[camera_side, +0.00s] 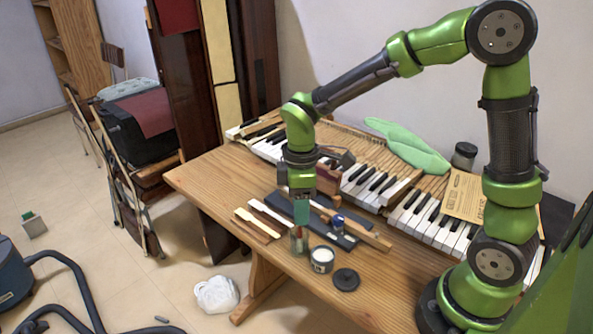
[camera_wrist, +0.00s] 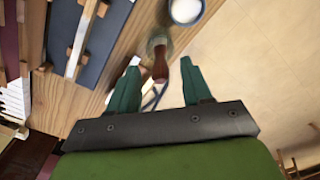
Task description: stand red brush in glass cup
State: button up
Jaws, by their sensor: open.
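My gripper (camera_side: 301,213) points down over the front part of the wooden table, just above the small glass cup (camera_side: 298,243). In the wrist view my gripper (camera_wrist: 160,66) is open, with a teal finger on each side. The red-brown handle of the brush (camera_wrist: 160,68) shows between the fingers, with a gap on both sides. The handle's far end meets the glass cup (camera_wrist: 157,40), and the brush appears to stand in it, handle towards me. The brush's lower end is not clear in either view.
An open jar of white paste (camera_side: 321,258) and a dark round lid (camera_side: 346,279) sit close to the cup. A dark slab (camera_side: 287,209) and loose wooden key pieces (camera_side: 268,218) lie behind. The piano keyboard (camera_side: 430,222) is at the back. Bare table lies to the left.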

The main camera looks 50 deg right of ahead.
notch_tip(320, 180, up, 15)
jog(key=shift+f, duration=0.1)
dwell(0.8)
jog(key=s+d+f+m+t+y, duration=0.1)
jog(key=s+d+m+t+y, duration=0.1)
jog(key=s+m+t, duration=0.5)
jog(key=s+m, duration=0.5)
jog(key=m, duration=0.1)
jog(key=shift+f, duration=0.25)
